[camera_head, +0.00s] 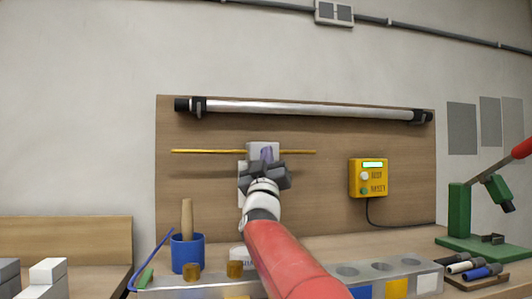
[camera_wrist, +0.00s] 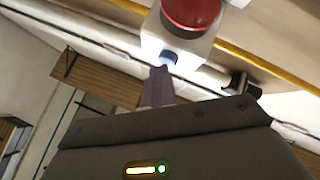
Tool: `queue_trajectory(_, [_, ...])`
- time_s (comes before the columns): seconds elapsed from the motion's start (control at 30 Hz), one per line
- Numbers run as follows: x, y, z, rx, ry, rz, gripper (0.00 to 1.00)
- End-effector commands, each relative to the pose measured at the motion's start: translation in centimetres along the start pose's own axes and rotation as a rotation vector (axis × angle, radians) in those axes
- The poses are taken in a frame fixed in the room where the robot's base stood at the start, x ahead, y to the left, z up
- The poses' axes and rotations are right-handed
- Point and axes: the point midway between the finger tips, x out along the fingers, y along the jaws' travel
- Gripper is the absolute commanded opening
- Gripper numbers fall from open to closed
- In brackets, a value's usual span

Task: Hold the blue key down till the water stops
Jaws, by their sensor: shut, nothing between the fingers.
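A white box (camera_wrist: 180,38) on the wooden wall panel carries a red dome (camera_wrist: 192,12) and a small blue key (camera_wrist: 168,57). The box (camera_head: 262,149) also shows in the head view, partly behind my gripper. My gripper (camera_head: 267,155) is in front of it, with fingers closed together and empty. In the wrist view the fingertips (camera_wrist: 159,72) are right at the blue key and slightly overlap its lower edge. I cannot tell whether they touch or press it. The key is hidden in the head view. No water can be made out.
A yellow rod (camera_head: 200,152) runs across the panel near the box. A yellow control unit (camera_head: 368,178) hangs to the right. A blue cup (camera_head: 187,254) and a grey rack (camera_head: 335,281) stand on the bench below; a green stand (camera_head: 458,215) is far right.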

Motion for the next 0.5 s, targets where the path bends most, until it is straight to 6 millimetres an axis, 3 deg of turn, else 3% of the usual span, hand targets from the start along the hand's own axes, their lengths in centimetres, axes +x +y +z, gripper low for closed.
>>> queue_trajectory(0.5, [-1.2,0.7,-0.6,0.001,0.0,0.0,0.0])
